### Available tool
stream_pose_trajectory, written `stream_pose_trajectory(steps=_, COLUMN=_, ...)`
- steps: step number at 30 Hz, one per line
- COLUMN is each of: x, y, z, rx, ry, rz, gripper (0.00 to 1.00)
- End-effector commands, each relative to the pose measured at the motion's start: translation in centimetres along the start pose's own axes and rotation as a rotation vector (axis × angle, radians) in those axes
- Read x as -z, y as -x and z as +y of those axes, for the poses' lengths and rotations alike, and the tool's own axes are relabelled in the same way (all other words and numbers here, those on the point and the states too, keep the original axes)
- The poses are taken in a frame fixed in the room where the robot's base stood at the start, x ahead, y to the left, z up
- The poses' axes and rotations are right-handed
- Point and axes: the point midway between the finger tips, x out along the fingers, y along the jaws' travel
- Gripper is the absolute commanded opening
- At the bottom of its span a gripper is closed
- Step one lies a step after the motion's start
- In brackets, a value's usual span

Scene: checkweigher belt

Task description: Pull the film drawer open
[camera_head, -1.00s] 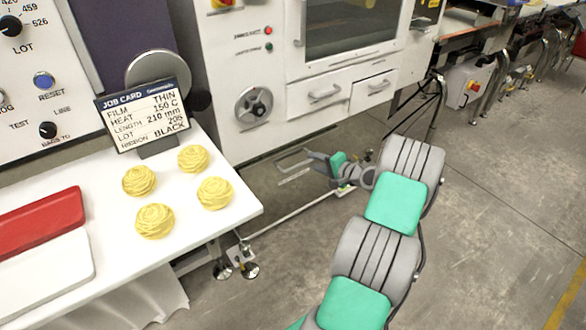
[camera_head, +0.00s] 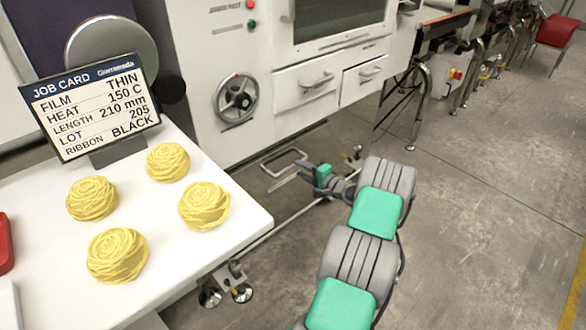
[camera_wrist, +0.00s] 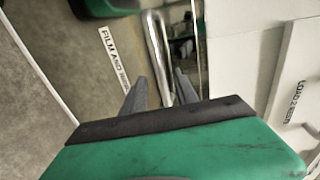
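In the wrist view, a chrome bar handle (camera_wrist: 157,50) stands beside a white label (camera_wrist: 114,58) whose readable part says "FILM AND". My gripper (camera_wrist: 160,92) is open, with one dark finger on each side of the handle's line. Gaps show between fingers and bar; I cannot tell how deep the bar sits between them. In the head view, my gripper (camera_head: 298,178) is low beside the white machine, near a looped metal handle (camera_head: 284,161) close to the floor. The film drawer's front is hard to make out from the head.
The white machine has two higher drawers with handles (camera_head: 317,80) (camera_head: 370,71) and a handwheel (camera_head: 237,98). A white table (camera_head: 225,245) with several yellow nests (camera_head: 204,206) and a job card (camera_head: 92,105) stands at left. The floor (camera_head: 480,210) at right is clear.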

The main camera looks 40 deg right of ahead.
Motion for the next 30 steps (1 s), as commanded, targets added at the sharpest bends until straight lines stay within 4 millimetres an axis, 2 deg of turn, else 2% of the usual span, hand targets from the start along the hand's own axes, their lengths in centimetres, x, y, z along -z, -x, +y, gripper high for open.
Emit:
stream_pose_trajectory(steps=1, x=-0.3, y=-1.4, z=0.2, rx=0.001, ry=0.004, rz=-0.007, gripper=0.36)
stream_pose_trajectory(steps=3, x=-0.5, y=-2.7, z=0.2, rx=0.0, ry=0.003, rz=-0.009, gripper=0.36)
stream_pose_trajectory(steps=6, x=-0.4, y=-4.1, z=0.1, rx=0.0, ry=0.002, rz=-0.007, gripper=0.36)
stream_pose_trajectory(steps=9, x=-0.3, y=-4.7, z=0.0, rx=0.0, ry=0.002, rz=-0.005, gripper=0.36)
stream_pose_trajectory(steps=16, x=-0.2, y=-4.7, z=-0.1, rx=0.0, ry=0.001, rz=-0.002, gripper=0.36)
stream_pose_trajectory(steps=27, x=-0.1, y=-4.6, z=0.0, rx=0.0, ry=0.0, rz=-0.001, gripper=0.05)
stream_pose_trajectory(steps=30, x=-0.1, y=-4.6, z=0.0, rx=0.0, ry=0.0, rz=-0.001, gripper=0.0)
